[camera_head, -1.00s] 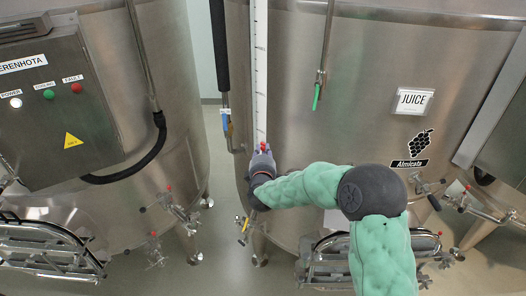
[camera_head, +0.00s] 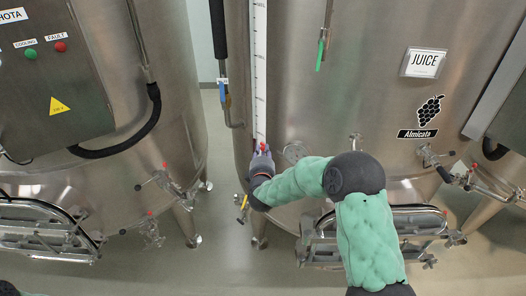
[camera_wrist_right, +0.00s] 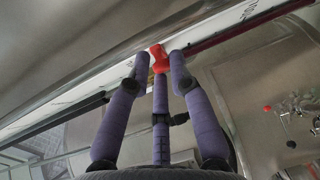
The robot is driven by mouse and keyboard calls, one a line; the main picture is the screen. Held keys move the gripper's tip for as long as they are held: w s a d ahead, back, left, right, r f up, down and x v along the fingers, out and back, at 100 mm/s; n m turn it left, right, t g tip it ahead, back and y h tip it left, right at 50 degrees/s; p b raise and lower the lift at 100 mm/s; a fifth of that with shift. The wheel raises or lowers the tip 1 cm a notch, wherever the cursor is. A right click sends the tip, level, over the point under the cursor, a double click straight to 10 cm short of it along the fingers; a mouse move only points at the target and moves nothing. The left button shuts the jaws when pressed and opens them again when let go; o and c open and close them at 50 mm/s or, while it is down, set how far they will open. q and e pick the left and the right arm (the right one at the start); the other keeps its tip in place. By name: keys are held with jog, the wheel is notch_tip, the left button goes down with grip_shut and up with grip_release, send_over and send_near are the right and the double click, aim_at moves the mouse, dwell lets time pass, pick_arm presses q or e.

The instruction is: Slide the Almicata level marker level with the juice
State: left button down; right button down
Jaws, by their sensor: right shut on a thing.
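The Almicata vat (camera_head: 300,80) is the large steel tank at the centre and right, with a grape logo and name. A white level scale (camera_head: 260,70) runs up its left front. The red level marker (camera_head: 263,147) is at the scale's low visible part. My right gripper (camera_head: 262,151) is shut on it; in the wrist view the marker (camera_wrist_right: 158,57) sits between the purple fingertips (camera_wrist_right: 160,62). A thin dark red line (camera_wrist_right: 235,33) runs beside the white scale in the wrist view. I cannot clearly make out the juice level. My left gripper does not show.
A JUICE sign (camera_head: 423,62) is on the vat. A pipe with a blue-handled valve (camera_head: 226,95) stands left of the scale. Another vat with a control box (camera_head: 50,85) is at left. Hatches and valves project low on both vats. Bare floor (camera_head: 215,215) shows between them.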

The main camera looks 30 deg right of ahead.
jog(key=shift+a, duration=0.1)
jog(key=c, duration=1.4)
grip_release()
jog(key=shift+o, duration=1.2)
jog(key=shift+w+a, duration=0.1)
jog(key=shift+s+a, duration=0.1)
jog(key=shift+s, duration=0.25)
jog(key=v, duration=1.1)
jog(key=shift+s, duration=0.2)
jog(key=shift+a, duration=0.1)
